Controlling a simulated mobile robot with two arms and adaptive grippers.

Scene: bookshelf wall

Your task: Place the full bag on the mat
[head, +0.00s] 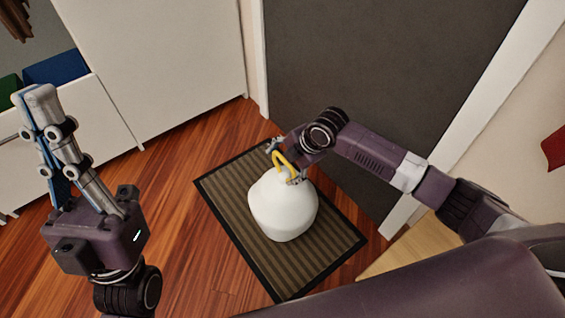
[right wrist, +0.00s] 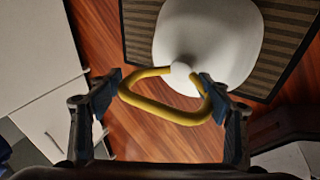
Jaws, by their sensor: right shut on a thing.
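The full bag (head: 283,210) is white and rounded, with a yellow handle (head: 284,160) at its top. It is upright over the striped brown mat (head: 237,205) with the dark border; I cannot tell whether its bottom touches the mat. My right gripper (head: 283,165) is shut on the yellow handle. In the right wrist view, the handle (right wrist: 165,108) spans between the two fingers, with the white bag (right wrist: 205,40) beyond it. My left gripper (head: 40,95) is raised at the left, away from the bag, its fingers overlapping in view and holding nothing visible.
A dark grey door (head: 390,70) with white trim stands behind the mat. White cabinets (head: 155,60) are at the upper left, with a blue item (head: 56,68) on them. The wooden floor (head: 190,240) is clear left of the mat.

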